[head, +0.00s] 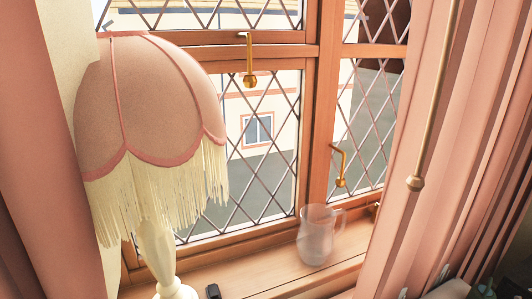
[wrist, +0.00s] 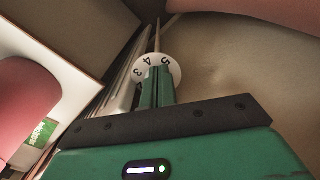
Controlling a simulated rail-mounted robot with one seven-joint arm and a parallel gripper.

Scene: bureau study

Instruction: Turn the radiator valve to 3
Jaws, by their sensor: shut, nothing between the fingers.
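The radiator valve (wrist: 175,73) shows in the wrist view as a white round dial with dark numerals. The 5, 4 and 3 can be read along its far edge; the rest of the dial is hidden behind my fingers. My gripper (wrist: 157,72) has its green fingers shut together, with nothing held between them. The fingertips lie over the middle of the dial in the picture; I cannot tell whether they touch it. The pointer mark that gives the setting cannot be made out. Neither the valve nor my gripper can be made out in the head view.
A thin pale pipe (wrist: 157,38) rises beyond the dial. Pale upright panels stand close on its left, and a beige surface (wrist: 225,65) lies on its right. The head view shows a fringed lamp (head: 150,100), a glass jug (head: 316,238) on the windowsill and pink curtains (head: 440,130).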

